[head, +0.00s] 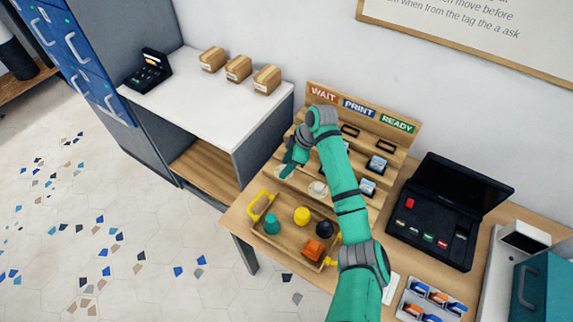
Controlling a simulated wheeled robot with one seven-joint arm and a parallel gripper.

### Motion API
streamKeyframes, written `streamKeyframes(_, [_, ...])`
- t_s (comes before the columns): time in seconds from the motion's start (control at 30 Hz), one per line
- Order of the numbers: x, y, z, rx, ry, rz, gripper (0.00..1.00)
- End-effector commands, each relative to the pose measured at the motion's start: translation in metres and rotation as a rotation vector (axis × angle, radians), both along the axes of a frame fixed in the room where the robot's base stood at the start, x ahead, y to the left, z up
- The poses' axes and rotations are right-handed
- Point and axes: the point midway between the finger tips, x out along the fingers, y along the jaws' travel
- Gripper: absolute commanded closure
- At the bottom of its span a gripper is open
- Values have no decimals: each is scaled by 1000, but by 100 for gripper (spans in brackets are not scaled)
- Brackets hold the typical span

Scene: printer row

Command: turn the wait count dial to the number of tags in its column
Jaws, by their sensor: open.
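The wooden rack (408,154) has stepped ledges and header labels: orange WAIT (323,93), blue PRINT (359,106) and green READY (397,124). My gripper (288,168) is low at the rack's left side, below the WAIT label, with its fingers pointing down. It is open. A pale round shape just under the fingers seems to be the wait dial, mostly covered; its setting cannot be read, and contact cannot be told. Another pale round dial (318,188) shows to the right. My arm hides much of the WAIT column, so its tags cannot be counted. Pale tags (377,164) sit under READY.
A wooden tray (262,226) with yellow handles holds teal, yellow, black and orange items in front of the rack. A black open case (432,215) stands to the right. A white counter (205,88) with several small boxes is at left.

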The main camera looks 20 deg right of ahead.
Motion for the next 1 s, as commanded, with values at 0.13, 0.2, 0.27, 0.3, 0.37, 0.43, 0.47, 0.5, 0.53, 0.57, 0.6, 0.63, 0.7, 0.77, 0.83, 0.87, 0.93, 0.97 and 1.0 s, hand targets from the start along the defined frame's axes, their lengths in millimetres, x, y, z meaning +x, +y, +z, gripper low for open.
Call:
streamKeyframes(0.13, [0, 0, 0, 0, 0, 0, 71])
streamKeyframes(0.2, [0, 0, 0, 0, 0, 0, 88])
streamKeyframes(0.27, [0, 0, 0, 0, 0, 0, 98])
streamKeyframes(0.3, [0, 0, 0, 0, 0, 0, 98])
streamKeyframes(0.37, [0, 0, 0, 0, 0, 0, 98])
streamKeyframes(0.43, [0, 0, 0, 0, 0, -3, 98])
streamKeyframes(0.47, [0, 0, 0, 1, 0, -6, 98])
streamKeyframes(0.5, [0, 1, 0, 1, 0, -12, 98])
streamKeyframes(0.53, [0, 1, 0, 2, -1, -17, 98])
streamKeyframes(0.57, [0, 1, 0, 2, -1, -25, 98])
streamKeyframes(0.6, [-1, 1, 0, 1, 0, -39, 98])
streamKeyframes(0.63, [-1, 1, 0, 1, 0, -49, 98])
streamKeyframes(0.7, [-1, 2, 0, 2, 0, -82, 98])
streamKeyframes(0.77, [-2, 2, -1, 4, 0, -117, 98])
streamKeyframes(0.83, [-2, 2, 0, 3, 0, -168, 98])
streamKeyframes(0.87, [-2, 3, -1, 4, 0, -191, 98])
streamKeyframes(0.93, [-3, 3, -1, 3, 0, -252, 98])
streamKeyframes(0.97, [-3, 4, -1, 4, 0, -279, 98])
streamKeyframes(1.0, [-3, 3, -1, 3, 0, -317, 98])
